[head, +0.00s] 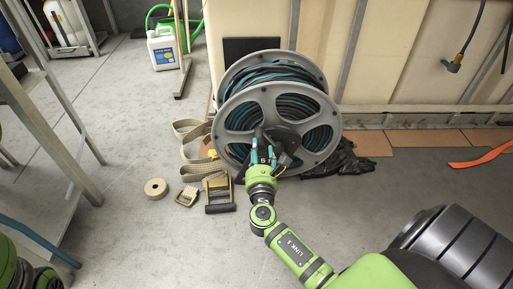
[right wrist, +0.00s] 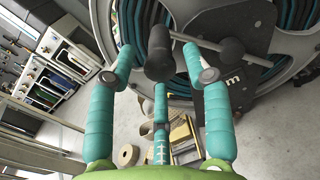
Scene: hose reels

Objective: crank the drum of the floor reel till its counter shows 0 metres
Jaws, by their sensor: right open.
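The floor reel (head: 235,103) stands upright by the wall, a grey drum wound with teal hose (head: 276,75). In the right wrist view its hub plate (right wrist: 235,80) shows a white "m"; I cannot read a number beside it. My right gripper (head: 264,153) is at the lower front of the drum. Its teal fingers (right wrist: 160,80) are open, with the knob between and just beyond them; contact is not clear. My left gripper is out of view.
A tan strap (head: 190,140), tape roll (head: 156,188), buckle (head: 187,196) and ratchet (head: 219,193) lie on the floor left of the reel. Black crumpled sheeting (head: 340,160) lies to its right. A metal rack (head: 40,120) stands at left. The floor front-centre is clear.

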